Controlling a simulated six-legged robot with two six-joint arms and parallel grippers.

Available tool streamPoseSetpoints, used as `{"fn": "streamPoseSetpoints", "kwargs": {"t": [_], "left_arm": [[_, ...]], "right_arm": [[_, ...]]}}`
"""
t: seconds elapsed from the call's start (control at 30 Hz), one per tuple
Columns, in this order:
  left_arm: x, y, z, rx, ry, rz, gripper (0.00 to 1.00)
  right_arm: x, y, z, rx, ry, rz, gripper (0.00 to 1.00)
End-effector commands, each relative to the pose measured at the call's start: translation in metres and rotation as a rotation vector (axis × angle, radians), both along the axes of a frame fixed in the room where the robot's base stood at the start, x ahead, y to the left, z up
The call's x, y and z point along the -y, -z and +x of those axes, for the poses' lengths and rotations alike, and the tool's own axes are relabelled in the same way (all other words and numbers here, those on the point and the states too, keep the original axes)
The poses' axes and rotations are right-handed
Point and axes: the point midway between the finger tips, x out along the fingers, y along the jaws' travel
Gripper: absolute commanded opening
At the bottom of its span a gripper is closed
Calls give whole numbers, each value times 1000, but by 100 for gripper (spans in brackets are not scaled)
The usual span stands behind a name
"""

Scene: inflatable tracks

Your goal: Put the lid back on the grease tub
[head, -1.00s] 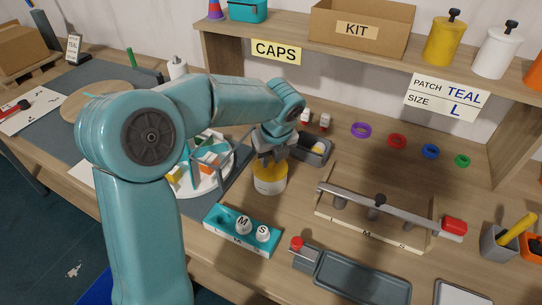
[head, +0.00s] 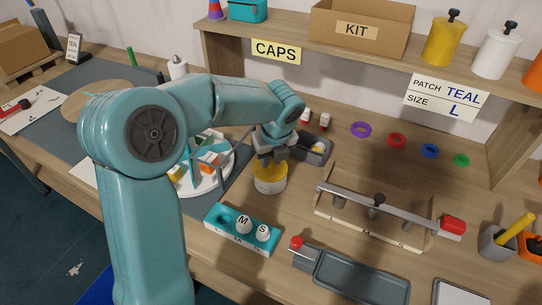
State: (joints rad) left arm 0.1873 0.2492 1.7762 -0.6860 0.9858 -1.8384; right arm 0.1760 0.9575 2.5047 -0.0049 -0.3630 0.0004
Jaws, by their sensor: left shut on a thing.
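The grease tub (head: 270,182) is a short round tub with a yellow body and a pale band. It stands upright on the wooden bench near the middle of the head view. My left gripper (head: 270,160) points down directly over the tub's top and is shut on the lid, which is mostly hidden by the fingers. The lid is at the tub's rim; I cannot tell whether it is fully seated. My right gripper is not in view.
A grey bin (head: 315,150) stands close behind the tub. A round white tray (head: 212,185) with small parts is to the left. A teal block with M and S knobs (head: 222,226) lies in front. A clamp rail (head: 350,197) is to the right.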

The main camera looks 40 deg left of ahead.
Motion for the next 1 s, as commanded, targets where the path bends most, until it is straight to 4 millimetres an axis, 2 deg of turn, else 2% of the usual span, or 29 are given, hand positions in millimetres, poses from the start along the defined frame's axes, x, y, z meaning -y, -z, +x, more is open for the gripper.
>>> {"fn": "streamPoseSetpoints", "kwargs": {"t": [0.23,0.27,0.3,0.33,0.53,0.57,0.6,0.63,1.0], "left_arm": [[0,0,0,0,0,0,0],[0,0,0,0,0,0,36],[0,0,0,1,0,0,48],[0,0,0,1,0,0,56],[0,0,0,1,0,0,56],[0,0,0,1,0,0,62],[0,0,0,1,0,0,75],[0,0,0,1,0,0,81],[0,-3,0,1,0,0,81]], "right_arm": [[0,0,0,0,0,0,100],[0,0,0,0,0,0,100],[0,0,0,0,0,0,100],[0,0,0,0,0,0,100],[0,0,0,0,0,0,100],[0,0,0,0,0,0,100],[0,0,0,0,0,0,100],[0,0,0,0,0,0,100],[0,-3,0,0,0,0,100]]}}
